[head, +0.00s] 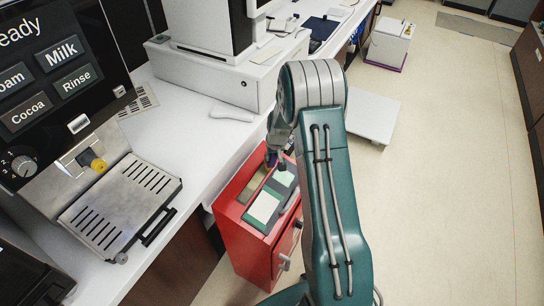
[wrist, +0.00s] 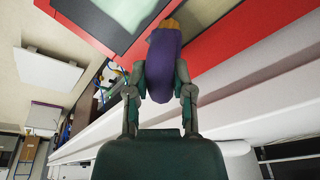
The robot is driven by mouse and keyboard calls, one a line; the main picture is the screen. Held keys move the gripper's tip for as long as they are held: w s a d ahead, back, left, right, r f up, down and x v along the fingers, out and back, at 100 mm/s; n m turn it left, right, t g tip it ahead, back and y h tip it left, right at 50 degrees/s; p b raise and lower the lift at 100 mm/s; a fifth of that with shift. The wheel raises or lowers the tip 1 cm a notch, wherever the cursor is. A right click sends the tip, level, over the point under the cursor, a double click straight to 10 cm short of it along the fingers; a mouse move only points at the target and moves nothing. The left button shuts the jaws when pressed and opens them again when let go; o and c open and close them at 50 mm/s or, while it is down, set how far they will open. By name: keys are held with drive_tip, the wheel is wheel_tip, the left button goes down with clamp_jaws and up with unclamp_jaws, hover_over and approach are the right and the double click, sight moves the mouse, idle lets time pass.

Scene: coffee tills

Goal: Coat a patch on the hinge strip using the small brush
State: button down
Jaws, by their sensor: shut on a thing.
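My gripper (wrist: 160,84) is shut on the small brush (wrist: 162,62), which has a thick purple handle and an orange-brown end pointing away from me. In the head view my gripper (head: 274,156) is over the far part of a red cabinet's top, and only a little purple shows between the fingers. A dark green-edged frame with pale panels (head: 264,207) lies on that top, beside a narrow olive-brown strip (head: 253,188). I cannot tell for certain which part is the hinge strip. I cannot tell whether the brush end touches the surface.
The red cabinet (head: 238,240) stands against the white counter (head: 190,125). A coffee machine with a drip tray (head: 120,205) is at left, and a till (head: 215,72) stands behind. A white platform (head: 375,115) is on the floor beyond my arm. The floor at right is clear.

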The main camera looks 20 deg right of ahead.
drive_tip(key=shift+w+d, duration=0.75)
drive_tip(key=shift+d, duration=0.3)
drive_tip(key=shift+a, duration=0.1)
drive_tip(key=shift+s+a, duration=0.8)
drive_tip(key=shift+a, duration=0.2)
drive_tip(key=shift+a, duration=0.1)
drive_tip(key=shift+s+a, duration=0.75)
drive_tip(key=shift+a, duration=0.2)
drive_tip(key=shift+a, duration=0.1)
drive_tip(key=shift+s+a, duration=0.75)
drive_tip(key=shift+a, duration=0.2)
